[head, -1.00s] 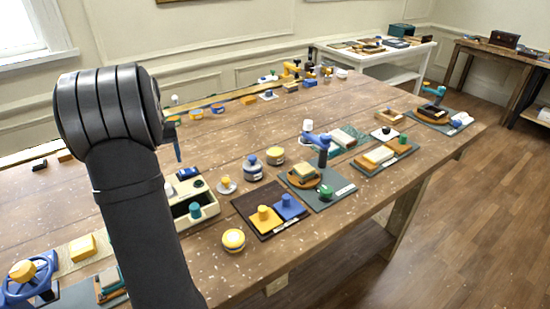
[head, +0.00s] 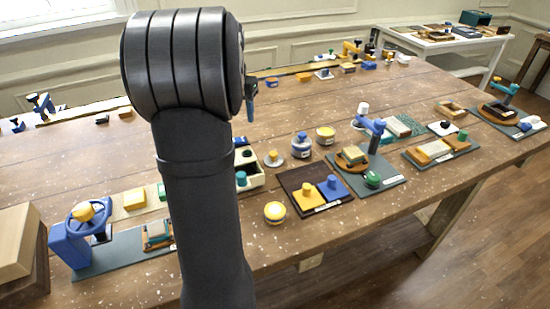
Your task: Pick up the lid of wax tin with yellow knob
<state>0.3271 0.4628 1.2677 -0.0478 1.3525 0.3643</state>
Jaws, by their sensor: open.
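A small pale round lid with a yellow-orange knob (head: 273,158) lies on the wooden table, just right of my arm. Behind and to its right stand a grey-white tin with a blue knob (head: 302,146) and a yellow tin (head: 325,135). I cannot tell which tin the lid belongs to. My gripper (head: 250,100) is mostly hidden behind my arm; only a slim dark-blue part shows, above and left of the lid in the picture. It is open, and nothing is seen held in it.
A cream box (head: 258,181) is partly hidden behind my arm. A blue valve wheel (head: 84,214) stands left. The table's middle back is fairly clear.

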